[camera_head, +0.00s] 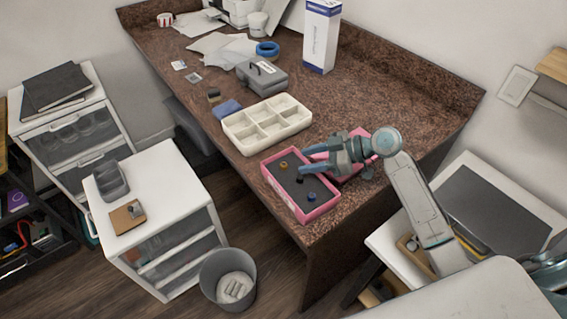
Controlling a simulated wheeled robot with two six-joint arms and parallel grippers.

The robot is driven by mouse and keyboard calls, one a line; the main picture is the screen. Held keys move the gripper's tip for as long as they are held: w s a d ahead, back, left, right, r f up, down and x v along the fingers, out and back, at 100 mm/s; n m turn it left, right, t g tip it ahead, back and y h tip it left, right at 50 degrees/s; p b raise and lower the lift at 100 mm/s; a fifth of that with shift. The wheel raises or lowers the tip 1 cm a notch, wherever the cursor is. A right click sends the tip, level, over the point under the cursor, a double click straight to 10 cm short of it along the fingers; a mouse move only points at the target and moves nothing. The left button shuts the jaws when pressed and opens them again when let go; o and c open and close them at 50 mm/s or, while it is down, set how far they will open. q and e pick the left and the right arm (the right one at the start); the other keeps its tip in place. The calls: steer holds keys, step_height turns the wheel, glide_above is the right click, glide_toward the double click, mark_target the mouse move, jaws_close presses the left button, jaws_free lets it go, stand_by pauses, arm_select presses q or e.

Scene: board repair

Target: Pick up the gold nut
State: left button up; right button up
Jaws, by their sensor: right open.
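The gold nut (283,164) lies in the pink-rimmed tray (318,213), toward its far left end. A dark nut (299,180) and a blue nut (311,196) lie in the same tray, nearer the front. My right gripper (303,161) reaches in from the right over the tray. Its jaws are open and empty, and its fingertips point left, just right of the gold nut and apart from it in the picture. Its height above the tray is hard to tell. My left gripper is not in view.
A cream compartment tray (228,133) stands just behind the pink tray. Another pink piece (352,168) lies partly hidden under my right gripper. A grey case (262,77), blue tape (267,48) and a white-blue box (321,38) stand farther back. The brown counter (370,95) is clear at right.

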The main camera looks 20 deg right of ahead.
mark_target(285, 164)
steer(key=shift+w+a+p, duration=0.1)
steer(key=shift+a+p, duration=0.45)
steer(key=p+x, duration=0.1)
steer(key=x, duration=0.2)
steer(key=shift+w+a+p, duration=0.1)
steer(key=shift+a+p, duration=0.05)
steer(key=shift+p, duration=0.2)
steer(key=shift+w+a+f, duration=0.15)
steer(key=shift+a+f, duration=0.1)
steer(key=shift+a, duration=0.1)
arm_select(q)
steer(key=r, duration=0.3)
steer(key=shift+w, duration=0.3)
arm_select(e)
jaws_close()
